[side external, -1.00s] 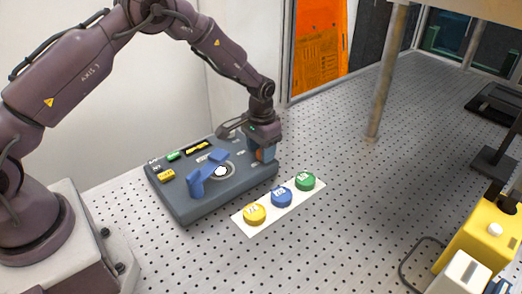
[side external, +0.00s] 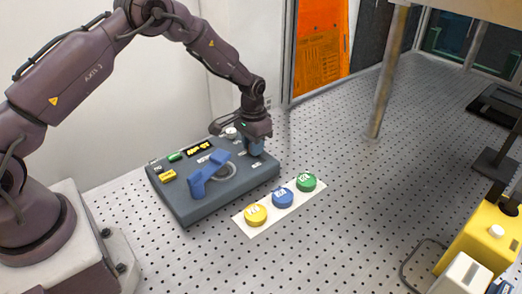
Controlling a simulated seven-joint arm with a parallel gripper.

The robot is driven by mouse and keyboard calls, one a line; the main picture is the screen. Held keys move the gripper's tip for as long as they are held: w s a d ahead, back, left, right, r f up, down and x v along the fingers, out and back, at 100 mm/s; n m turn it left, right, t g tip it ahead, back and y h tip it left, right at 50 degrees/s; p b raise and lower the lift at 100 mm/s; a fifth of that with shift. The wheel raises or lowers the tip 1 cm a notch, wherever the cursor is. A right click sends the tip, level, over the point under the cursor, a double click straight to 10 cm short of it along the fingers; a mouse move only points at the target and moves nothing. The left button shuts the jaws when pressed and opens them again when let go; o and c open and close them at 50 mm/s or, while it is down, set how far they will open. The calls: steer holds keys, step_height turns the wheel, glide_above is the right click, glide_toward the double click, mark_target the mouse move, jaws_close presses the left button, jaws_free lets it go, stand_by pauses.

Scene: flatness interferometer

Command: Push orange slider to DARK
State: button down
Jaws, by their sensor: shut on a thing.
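A dark blue-grey instrument box (side external: 225,196) lies on the perforated table. My gripper (side external: 256,150) points down at the right back part of its top and is shut, with its fingers low at the panel. The orange slider is hidden behind the fingers, and no orange shows there now; it appears to be in their grip. The DARK marking cannot be read at this size.
A white strip (side external: 268,212) in front of the box holds a yellow puck (side external: 256,215), a blue puck (side external: 283,198) and a green puck (side external: 306,182). A metal post (side external: 386,80) stands behind. Yellow equipment (side external: 484,236) is at right. The table between is clear.

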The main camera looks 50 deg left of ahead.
steer(key=shift+a, duration=0.75)
steer(key=c, duration=1)
jaws_free()
steer(key=shift+d, duration=0.1)
steer(key=shift+r, duration=0.55)
step_height(320, 180, up, 12)
